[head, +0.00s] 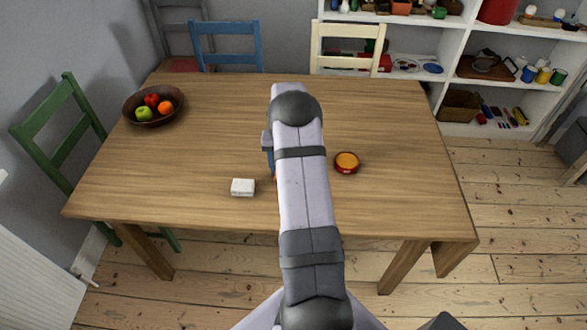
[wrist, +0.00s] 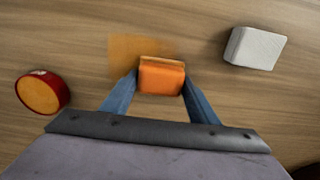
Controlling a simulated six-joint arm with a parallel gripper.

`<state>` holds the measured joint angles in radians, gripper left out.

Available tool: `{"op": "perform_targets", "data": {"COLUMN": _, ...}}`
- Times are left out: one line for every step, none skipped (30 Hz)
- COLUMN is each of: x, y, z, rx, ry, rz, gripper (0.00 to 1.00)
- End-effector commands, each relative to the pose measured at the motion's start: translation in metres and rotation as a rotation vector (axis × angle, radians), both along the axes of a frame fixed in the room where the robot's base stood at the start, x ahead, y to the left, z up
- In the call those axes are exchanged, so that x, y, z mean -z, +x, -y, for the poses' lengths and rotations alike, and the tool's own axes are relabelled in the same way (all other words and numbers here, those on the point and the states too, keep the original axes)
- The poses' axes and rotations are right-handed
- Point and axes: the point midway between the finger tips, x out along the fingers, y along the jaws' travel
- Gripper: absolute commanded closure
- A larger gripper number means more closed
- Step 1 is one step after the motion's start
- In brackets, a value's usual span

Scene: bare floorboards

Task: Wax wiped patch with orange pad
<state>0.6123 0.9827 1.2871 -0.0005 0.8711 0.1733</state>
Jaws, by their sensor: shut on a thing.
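My gripper (wrist: 160,82) is shut on the orange pad (wrist: 161,76), which sits between its two blue fingers. In the wrist view a squarish, orange-tinted patch (wrist: 125,50) shows on the wood, just beyond and left of the pad. The pad overlaps part of it in the picture; I cannot tell whether it touches the table. A round red tin with orange contents (wrist: 40,92) lies to the left. In the head view the tin (head: 346,162) stands right of my arm, which hides the patch and most of my gripper (head: 268,160).
A white block (wrist: 255,48) lies at the right in the wrist view; the head view shows it (head: 243,187) left of my arm. A fruit bowl (head: 153,105) stands at the table's far left. Chairs and shelves surround the wooden table (head: 400,120), whose right side is clear.

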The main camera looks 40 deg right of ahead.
Motion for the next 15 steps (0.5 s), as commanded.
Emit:
{"op": "perform_targets", "data": {"x": 0.001, "y": 0.004, "z": -0.004, "rx": -0.002, "ry": 0.000, "rz": 0.000, "gripper": 0.64}}
{"op": "perform_targets", "data": {"x": 0.001, "y": 0.005, "z": -0.006, "rx": -0.002, "ry": 0.000, "rz": 0.000, "gripper": 0.64}}
{"op": "perform_targets", "data": {"x": 0.001, "y": 0.008, "z": -0.008, "rx": -0.001, "ry": 0.001, "rz": -0.001, "gripper": 0.64}}
{"op": "perform_targets", "data": {"x": 0.001, "y": 0.010, "z": -0.010, "rx": -0.001, "ry": 0.001, "rz": -0.001, "gripper": 0.64}}
{"op": "perform_targets", "data": {"x": 0.001, "y": 0.012, "z": -0.012, "rx": -0.002, "ry": 0.001, "rz": -0.001, "gripper": 0.64}}
{"op": "perform_targets", "data": {"x": 0.001, "y": 0.014, "z": -0.015, "rx": -0.002, "ry": 0.001, "rz": -0.001, "gripper": 0.64}}
{"op": "perform_targets", "data": {"x": 0.001, "y": 0.016, "z": -0.017, "rx": -0.002, "ry": 0.001, "rz": -0.001, "gripper": 0.64}}
{"op": "perform_targets", "data": {"x": 0.001, "y": 0.018, "z": -0.019, "rx": -0.001, "ry": 0.001, "rz": -0.001, "gripper": 0.64}}
{"op": "perform_targets", "data": {"x": 0.001, "y": 0.021, "z": -0.021, "rx": -0.001, "ry": 0.001, "rz": -0.001, "gripper": 0.64}}
{"op": "perform_targets", "data": {"x": 0.001, "y": 0.022, "z": -0.023, "rx": -0.002, "ry": 0.001, "rz": -0.001, "gripper": 0.64}}
{"op": "perform_targets", "data": {"x": 0.002, "y": 0.024, "z": -0.020, "rx": 0.000, "ry": 0.000, "rz": 0.000, "gripper": 0.64}}
{"op": "perform_targets", "data": {"x": 0.002, "y": 0.027, "z": -0.016, "rx": 0.001, "ry": 0.000, "rz": 0.000, "gripper": 0.64}}
{"op": "perform_targets", "data": {"x": 0.002, "y": 0.029, "z": -0.014, "rx": 0.002, "ry": -0.001, "rz": 0.001, "gripper": 0.64}}
{"op": "perform_targets", "data": {"x": 0.002, "y": 0.031, "z": -0.012, "rx": 0.002, "ry": -0.001, "rz": 0.001, "gripper": 0.64}}
{"op": "perform_targets", "data": {"x": 0.002, "y": 0.033, "z": -0.010, "rx": 0.002, "ry": 0.000, "rz": 0.000, "gripper": 0.64}}
